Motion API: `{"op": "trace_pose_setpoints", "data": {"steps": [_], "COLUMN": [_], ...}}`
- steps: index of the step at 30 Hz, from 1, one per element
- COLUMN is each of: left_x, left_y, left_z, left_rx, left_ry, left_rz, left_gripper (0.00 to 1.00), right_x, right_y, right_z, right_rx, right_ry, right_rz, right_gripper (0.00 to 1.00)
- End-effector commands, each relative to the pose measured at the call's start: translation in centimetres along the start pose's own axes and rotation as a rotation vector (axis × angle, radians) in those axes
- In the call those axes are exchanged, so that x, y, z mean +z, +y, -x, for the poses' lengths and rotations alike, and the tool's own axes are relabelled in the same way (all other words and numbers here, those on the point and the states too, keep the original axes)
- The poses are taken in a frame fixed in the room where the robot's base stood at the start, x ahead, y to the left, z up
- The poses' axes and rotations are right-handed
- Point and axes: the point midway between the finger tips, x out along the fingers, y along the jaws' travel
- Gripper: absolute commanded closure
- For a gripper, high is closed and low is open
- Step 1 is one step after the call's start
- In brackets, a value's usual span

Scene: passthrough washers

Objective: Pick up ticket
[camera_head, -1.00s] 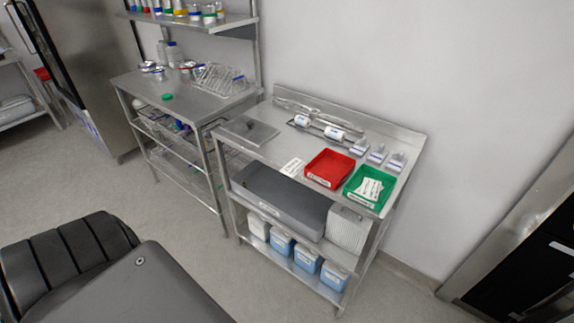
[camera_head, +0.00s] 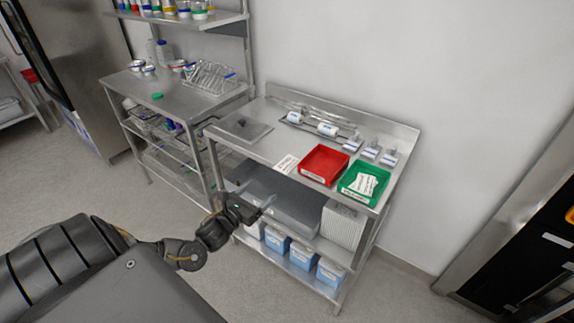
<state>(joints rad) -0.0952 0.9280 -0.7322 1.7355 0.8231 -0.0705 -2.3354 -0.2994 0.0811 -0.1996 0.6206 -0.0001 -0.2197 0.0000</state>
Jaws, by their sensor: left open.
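A white printed ticket or card (camera_head: 286,163) lies flat on the steel table (camera_head: 262,150), left of the red tray. More white printed slips (camera_head: 366,185) lie in the green tray (camera_head: 349,184) at the table's right end. Which of these is the task's ticket I cannot tell. My left gripper (camera_head: 257,196) is open and empty. In the picture it is below and left of the white card, in front of the table's front edge and over the grey bin. My right gripper is not in view.
The red tray (camera_head: 325,161) sits between the card and the green tray. White rolls (camera_head: 327,129) and small dispensers (camera_head: 371,152) stand behind. A grey bin (camera_head: 285,199) and blue-and-white boxes (camera_head: 302,255) fill the lower shelves. A second steel table (camera_head: 185,98) stands to the left.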

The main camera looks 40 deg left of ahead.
Motion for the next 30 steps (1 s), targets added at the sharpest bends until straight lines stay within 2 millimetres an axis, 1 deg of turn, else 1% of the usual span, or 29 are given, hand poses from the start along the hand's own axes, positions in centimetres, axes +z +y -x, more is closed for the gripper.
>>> {"op": "trace_pose_setpoints", "data": {"steps": [6, 9, 12, 18, 20, 24, 27, 30], "left_x": [0.3, 0.2, 0.1, 0.2, 0.6, 1.0, 0.7, 0.6], "left_y": [0.1, 0.1, 0.0, 0.1, 0.1, 0.1, 0.1, 0.1], "left_z": [-3.3, -4.5, -5.2, -5.8, -6.5, -8.7, -9.8, -10.5], "left_rx": [0.003, 0.003, 0.002, 0.002, 0.003, 0.003, 0.003, 0.002], "left_ry": [-0.003, -0.002, 0.000, 0.000, -0.002, -0.002, 0.000, 0.000], "left_rz": [0.003, 0.002, 0.004, 0.004, 0.004, 0.003, 0.004, 0.003], "left_gripper": [0.20, 0.20, 0.20, 0.20, 0.20, 0.20, 0.20, 0.20], "right_x": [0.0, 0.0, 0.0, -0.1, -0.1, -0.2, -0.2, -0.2], "right_y": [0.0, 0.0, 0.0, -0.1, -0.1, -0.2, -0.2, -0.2], "right_z": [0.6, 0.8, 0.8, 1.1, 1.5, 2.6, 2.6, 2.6], "right_rx": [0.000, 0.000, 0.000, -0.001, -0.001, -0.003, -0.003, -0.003], "right_ry": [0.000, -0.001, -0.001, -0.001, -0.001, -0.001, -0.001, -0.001], "right_rz": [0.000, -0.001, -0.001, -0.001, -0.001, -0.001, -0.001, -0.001], "right_gripper": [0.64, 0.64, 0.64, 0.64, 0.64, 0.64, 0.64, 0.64]}}
